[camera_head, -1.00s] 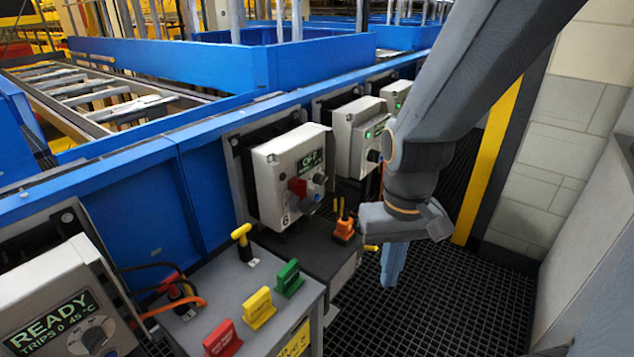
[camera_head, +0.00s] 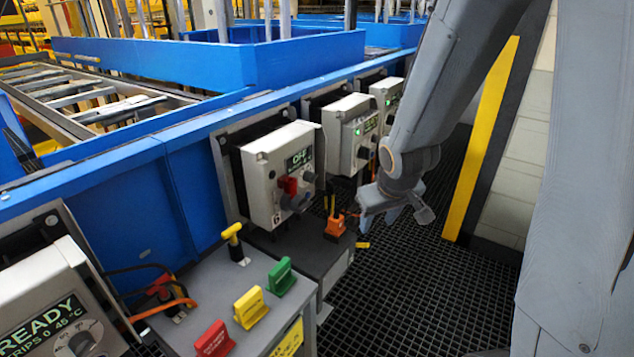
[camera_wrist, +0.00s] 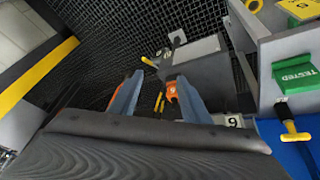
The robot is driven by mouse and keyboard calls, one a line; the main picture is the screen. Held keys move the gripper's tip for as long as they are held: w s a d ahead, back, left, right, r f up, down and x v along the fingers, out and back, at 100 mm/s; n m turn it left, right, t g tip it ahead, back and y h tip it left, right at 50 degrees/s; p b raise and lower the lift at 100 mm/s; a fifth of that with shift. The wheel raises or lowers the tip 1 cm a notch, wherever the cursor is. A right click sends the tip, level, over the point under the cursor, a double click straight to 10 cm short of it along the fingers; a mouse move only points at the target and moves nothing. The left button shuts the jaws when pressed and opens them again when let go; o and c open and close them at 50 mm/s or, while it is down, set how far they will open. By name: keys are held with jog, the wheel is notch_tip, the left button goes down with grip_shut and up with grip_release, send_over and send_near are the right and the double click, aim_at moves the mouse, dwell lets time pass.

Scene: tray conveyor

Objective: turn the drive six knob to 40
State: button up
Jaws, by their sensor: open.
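The grey drive box (camera_head: 270,165) with a small 6 label low on its front is on the blue conveyor side in the head view. It has a lit display (camera_head: 300,158), a red switch (camera_head: 287,186) and a round grey knob (camera_head: 308,178) on its face. The knob's pointer and scale are too small to read. My gripper (camera_head: 376,206) is right of this box and apart from it. In the wrist view its two blue fingers (camera_wrist: 158,80) are spread with nothing held.
An orange block (camera_head: 335,226) stands on the dark ledge below the box. A grey bench holds red (camera_head: 214,340), yellow (camera_head: 249,308) and green (camera_head: 281,277) tags and a yellow T-handle (camera_head: 233,236). Another drive box (camera_head: 350,132) stands behind. Grating floor is clear at right.

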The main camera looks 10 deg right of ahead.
aim_at(315, 179)
jog(key=w+a+n+t+y, duration=0.1)
jog(key=w+n+t+y, duration=0.1)
jog(key=w, duration=0.3)
jog(key=w+a+n+t+y, duration=0.2)
jog(key=w+t+y, duration=0.1)
jog(key=w+y, duration=0.1)
jog(key=w+a+n+t+y+b, duration=0.1)
jog(key=w+n+t+y, duration=0.1)
jog(key=w+y, duration=0.3)
jog(key=shift+w+a+f+n+t, duration=0.3)
jog(key=shift+w+a+f, duration=0.05)
jog(key=shift+a, duration=0.05)
jog(key=shift+s+a+r+n+y, duration=0.15)
jog(key=shift+s+r+y, duration=0.15)
jog(key=shift+y, duration=0.3)
jog(key=shift+s+a+r+n+y, duration=0.2)
jog(key=shift+s+y, duration=0.15)
jog(key=shift+y, duration=0.25)
jog(key=shift+p+x, duration=0.4)
jog(key=shift+x, duration=3.4)
jog(key=c, duration=1)
